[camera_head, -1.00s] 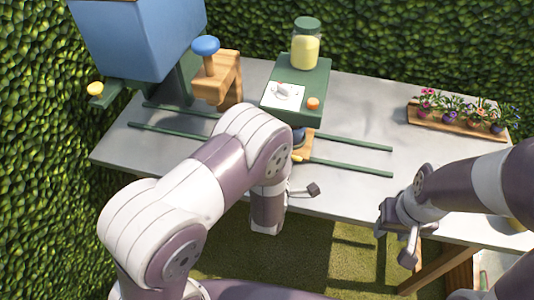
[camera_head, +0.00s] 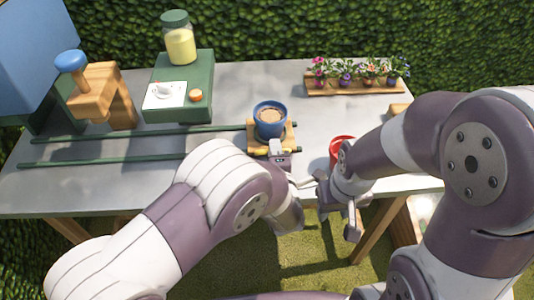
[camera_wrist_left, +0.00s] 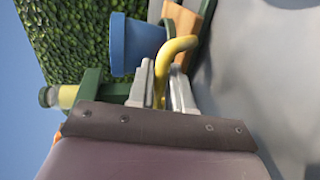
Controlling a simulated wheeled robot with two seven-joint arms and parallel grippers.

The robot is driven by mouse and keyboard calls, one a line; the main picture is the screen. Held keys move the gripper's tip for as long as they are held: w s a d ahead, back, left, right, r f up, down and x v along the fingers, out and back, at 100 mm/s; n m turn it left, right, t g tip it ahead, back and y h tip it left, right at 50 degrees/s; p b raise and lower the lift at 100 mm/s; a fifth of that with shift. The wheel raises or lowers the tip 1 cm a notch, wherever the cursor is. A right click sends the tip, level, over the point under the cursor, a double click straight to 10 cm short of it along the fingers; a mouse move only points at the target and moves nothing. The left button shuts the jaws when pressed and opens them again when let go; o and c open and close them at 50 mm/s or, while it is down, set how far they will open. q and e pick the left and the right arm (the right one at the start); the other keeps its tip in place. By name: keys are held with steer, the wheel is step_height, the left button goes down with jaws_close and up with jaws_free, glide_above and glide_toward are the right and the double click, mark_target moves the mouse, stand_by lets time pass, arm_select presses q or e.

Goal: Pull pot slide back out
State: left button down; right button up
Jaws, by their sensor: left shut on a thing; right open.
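The pot slide is a small wooden carriage (camera_head: 257,134) on two green rails (camera_head: 160,130), now at their right end. A blue pot (camera_head: 270,118) filled with brown soil stands upright on it. In the left wrist view the blue pot (camera_wrist_left: 138,42) shows close ahead, with a yellow handle (camera_wrist_left: 178,46) in front of it. My left gripper (camera_wrist_left: 168,85) is shut on this handle. In the head view my left gripper (camera_head: 283,160) is at the carriage's front side. My right gripper (camera_head: 333,200) is open and empty near the table's front edge.
A green station (camera_head: 200,85) with a yellow jar (camera_head: 180,40) stands behind the rails. A wooden stand with a blue knob (camera_head: 71,61) is at the left. A flower tray (camera_head: 355,88) is at the back right. A red pot (camera_head: 342,148) is close to my right arm.

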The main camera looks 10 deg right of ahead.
arm_select(q)
steer(key=shift+d, duration=0.3)
steer(key=c, duration=1.2)
jaws_free()
steer(key=shift+d, duration=0.25)
